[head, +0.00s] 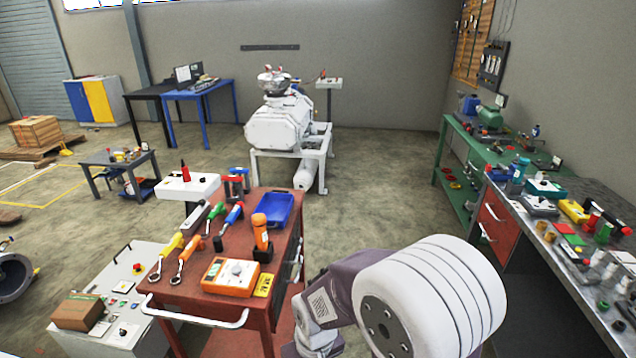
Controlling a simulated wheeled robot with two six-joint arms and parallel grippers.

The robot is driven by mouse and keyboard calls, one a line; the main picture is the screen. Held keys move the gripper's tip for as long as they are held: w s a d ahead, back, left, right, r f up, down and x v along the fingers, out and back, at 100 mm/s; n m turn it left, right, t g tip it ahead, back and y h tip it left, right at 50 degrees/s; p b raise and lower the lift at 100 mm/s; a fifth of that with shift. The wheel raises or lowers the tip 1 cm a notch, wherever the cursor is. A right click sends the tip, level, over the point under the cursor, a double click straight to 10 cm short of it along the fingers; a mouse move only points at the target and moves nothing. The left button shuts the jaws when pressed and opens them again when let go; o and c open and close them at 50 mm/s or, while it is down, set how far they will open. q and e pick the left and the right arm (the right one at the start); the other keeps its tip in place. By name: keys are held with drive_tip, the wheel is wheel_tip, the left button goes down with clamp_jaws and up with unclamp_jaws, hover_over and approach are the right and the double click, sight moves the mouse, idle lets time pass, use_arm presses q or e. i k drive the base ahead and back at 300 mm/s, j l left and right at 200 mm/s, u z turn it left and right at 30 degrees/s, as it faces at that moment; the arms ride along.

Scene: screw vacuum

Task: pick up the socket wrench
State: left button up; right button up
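A red tool cart (222,308) stands in front of me. Several hand tools lie on its top: one with a yellow handle (172,244), one with an orange handle (191,244), one with a green grip (216,211) and one with a blue grip (234,214). The yellow and orange ones end in metal rings near the cart's left edge. I cannot tell for sure which tool is the socket wrench. Neither gripper shows in the head view; only links of one of my arms fill the lower right.
An orange meter (230,276), an orange upright tool (261,236) and a blue tray (273,209) share the cart top. A cluttered workbench (560,262) stands at the right. A white control cabinet (115,260) is at the left. The floor behind the cart is open toward the white pump (279,124).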

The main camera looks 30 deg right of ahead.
sight(232, 178)
drive_tip(key=z, duration=0.4)
drive_tip(key=i+l+z, duration=0.2)
drive_tip(key=i+l, duration=0.3)
drive_tip(key=i+l+z, duration=0.2)
drive_tip(key=i+l, duration=0.35)
drive_tip(key=i+l+z, duration=0.2)
drive_tip(key=i+l, duration=0.35)
drive_tip(key=i+l+z, duration=0.25)
drive_tip(key=i, duration=0.4)
drive_tip(key=i+u, duration=0.3)
drive_tip(key=i, duration=0.15)
drive_tip(key=i+l+u, duration=0.25)
drive_tip(key=i, duration=0.2)
drive_tip(key=i+l+u, duration=0.3)
drive_tip(key=i, duration=0.15)
drive_tip(key=i+u, duration=0.15)
drive_tip(key=u, duration=0.3)
drive_tip(key=i+u, duration=0.15)
drive_tip(key=u, duration=0.35)
drive_tip(key=i+l+u, duration=0.1)
drive_tip(key=u, duration=0.35)
drive_tip(key=i+l+u, duration=0.1)
drive_tip(key=u, duration=0.4)
drive_tip(key=l+u, duration=0.3)
drive_tip(key=u, duration=0.15)
drive_tip(key=i+l+u, duration=0.1)
drive_tip(key=u, duration=0.4)
drive_tip(key=l+u, duration=0.3)
drive_tip(key=u, duration=0.15)
